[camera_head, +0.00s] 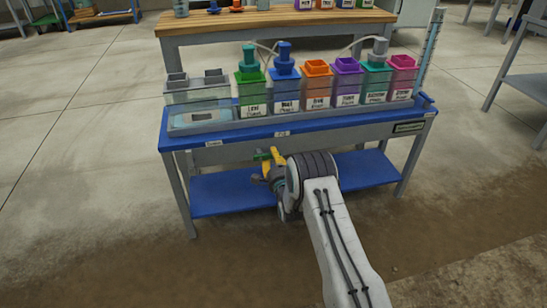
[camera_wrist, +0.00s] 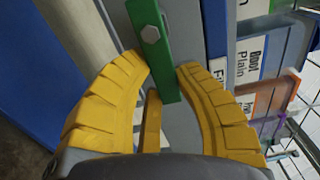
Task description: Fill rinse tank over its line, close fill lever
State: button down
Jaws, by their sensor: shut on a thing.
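A green lever (camera_wrist: 150,40) with a hex bolt shows in the wrist view, its lower end between the yellow fingertips of my gripper (camera_wrist: 165,74). My gripper is shut on this lever. In the head view my gripper (camera_head: 270,158) is at the front edge of the blue bench, and a bit of the green lever (camera_head: 258,156) shows beside it. A partly readable fill label (camera_wrist: 218,72) is beside the lever. A wide clear tank (camera_head: 182,98) stands at the bench's left end; I cannot read a rinse label or make out its line or level.
The blue bench (camera_head: 180,136) carries several tanks with coloured lids, including green (camera_head: 251,92), blue (camera_head: 285,90) and orange (camera_head: 317,88). A tall graduated tube (camera_head: 430,52) stands at the right end. A wooden table (camera_head: 230,20) is behind. The floor left is clear.

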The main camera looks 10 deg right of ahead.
jog(key=shift+a, duration=0.15)
jog(key=c, duration=0.9)
grip_release()
jog(key=shift+s, duration=0.15)
jog(key=shift+s, duration=5.85)
